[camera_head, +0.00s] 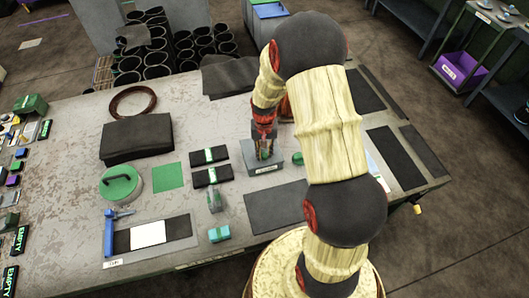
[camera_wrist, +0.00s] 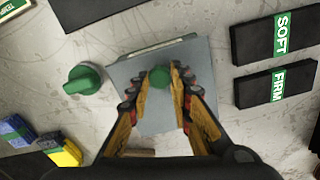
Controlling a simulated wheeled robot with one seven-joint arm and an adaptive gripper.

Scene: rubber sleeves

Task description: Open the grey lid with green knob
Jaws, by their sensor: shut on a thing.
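The grey lid (camera_wrist: 150,115) is a flat square plate with a round green knob (camera_wrist: 160,77) on top. In the head view the lid (camera_head: 272,158) lies near the middle of the table, partly hidden by my gripper. My gripper (camera_wrist: 160,80) comes down from above, its two fingers closed on either side of the green knob. It also shows in the head view (camera_head: 264,150). A pale labelled edge (camera_wrist: 150,47) shows along one side of the lid. I cannot tell whether the lid is raised.
Black SOFT (camera_wrist: 262,42) and FIRM (camera_wrist: 265,85) blocks lie beside the lid. Another green knob-like piece (camera_wrist: 84,79) stands close on the other side. Blue and yellow pieces (camera_wrist: 64,153) lie nearby. A round green-topped container (camera_head: 121,183) stands at the table's left.

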